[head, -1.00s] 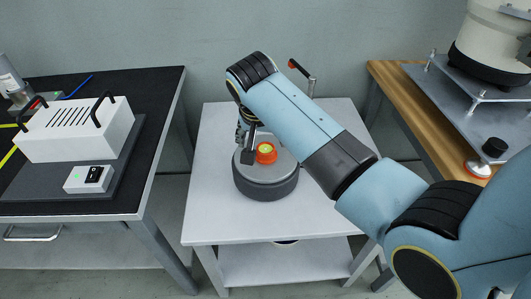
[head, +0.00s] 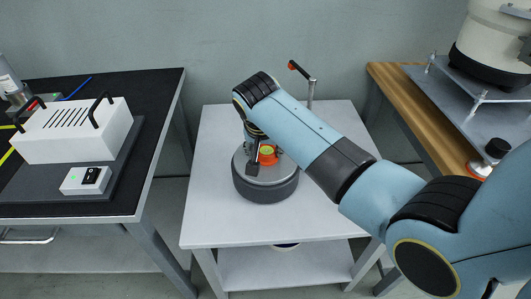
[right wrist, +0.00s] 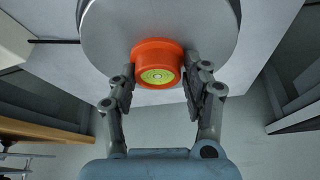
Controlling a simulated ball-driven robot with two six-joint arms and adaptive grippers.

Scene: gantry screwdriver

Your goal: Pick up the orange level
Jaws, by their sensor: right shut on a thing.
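The orange level (head: 269,159) is a small round orange cup with a yellow-green bubble face. It is at the top of a round grey base (head: 280,187) on the white table. In the right wrist view the level (right wrist: 157,62) sits between the two fingers of my right gripper (right wrist: 160,70), which is shut on it from both sides. In the head view my right gripper (head: 258,148) is partly hidden behind my arm. I cannot tell whether the level is touching the base or just above it. My left gripper is not in view.
A thin post with a red-tipped handle (head: 299,70) stands at the white table's (head: 215,215) back. A black-topped bench (head: 155,95) with a white box (head: 75,135) is at left. A wooden bench (head: 390,85) with a machine is at right. The white table's front is clear.

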